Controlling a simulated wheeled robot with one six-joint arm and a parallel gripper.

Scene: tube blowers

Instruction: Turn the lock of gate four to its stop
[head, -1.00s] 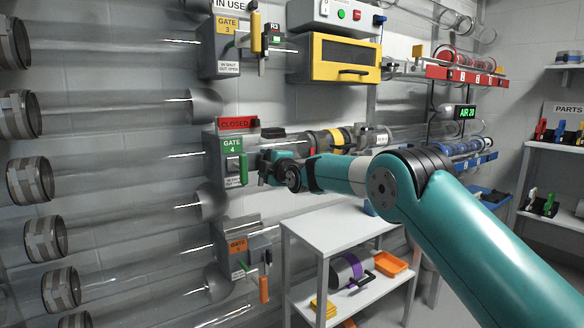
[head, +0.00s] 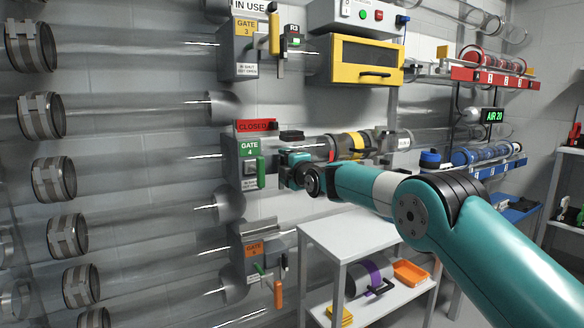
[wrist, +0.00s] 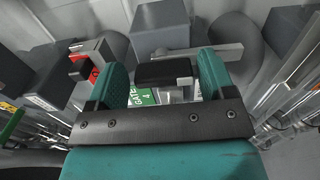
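The gate four unit (head: 249,150) is a grey box on the wall with a green "GATE 4" label, a green handle (head: 261,172) hanging down, and a red "CLOSED" sign (head: 256,126) on top. My gripper (head: 288,163) is at the right side of this box, partly hidden by its own wrist. In the wrist view my gripper (wrist: 163,72) has its two teal fingers wide apart. A black block (wrist: 164,71) lies between them, with narrow gaps at its sides; I cannot tell whether either finger touches it. Part of the green gate label (wrist: 145,98) shows below it.
Gate three (head: 238,46) is above and gate five (head: 258,262) below, both with protruding handles. Clear tubes run left. A yellow-framed box (head: 366,61) hangs above right. A white table (head: 345,232) stands below my arm. A red piece (wrist: 80,70) is left of my fingers.

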